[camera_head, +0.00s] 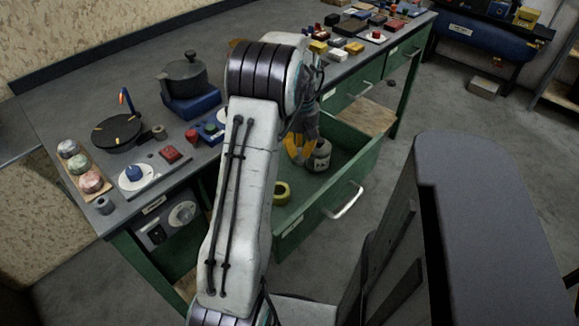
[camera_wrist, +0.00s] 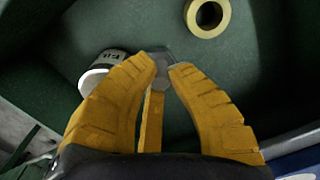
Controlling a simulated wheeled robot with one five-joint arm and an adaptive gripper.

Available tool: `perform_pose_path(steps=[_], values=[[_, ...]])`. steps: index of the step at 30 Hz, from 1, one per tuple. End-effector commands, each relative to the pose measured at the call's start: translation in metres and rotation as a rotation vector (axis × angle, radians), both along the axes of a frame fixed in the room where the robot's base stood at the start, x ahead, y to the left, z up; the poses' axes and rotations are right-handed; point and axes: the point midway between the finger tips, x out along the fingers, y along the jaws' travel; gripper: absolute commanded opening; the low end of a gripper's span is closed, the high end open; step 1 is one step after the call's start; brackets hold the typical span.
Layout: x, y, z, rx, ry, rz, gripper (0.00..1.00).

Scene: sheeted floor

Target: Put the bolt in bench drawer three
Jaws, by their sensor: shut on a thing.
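My gripper (camera_head: 301,160) reaches down into an open green drawer (camera_head: 325,213) of the bench; its yellow fingers also show in the wrist view (camera_wrist: 164,68). The fingers are shut on a small grey metal piece, seemingly the bolt (camera_wrist: 161,75), held between the tips above the drawer's green floor. Most of the bolt is hidden by the fingers, and it cannot be made out in the head view. The drawer's front label is too small to read.
Pots, tools and several small parts crowd the bench top (camera_head: 70,90). The drawer's metal handle (camera_head: 345,201) juts into the floor space.

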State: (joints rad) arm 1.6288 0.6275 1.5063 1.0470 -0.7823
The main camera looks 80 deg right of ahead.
Motion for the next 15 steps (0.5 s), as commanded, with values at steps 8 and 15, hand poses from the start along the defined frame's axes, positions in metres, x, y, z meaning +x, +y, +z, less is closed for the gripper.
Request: perform_pose_path(steps=[8,15], values=[[0.0,0.0,-0.032,0.0,0.0,0.0,0.0],[0.0,0.001,-0.051,0.003,0.0,0.0,0.0]])
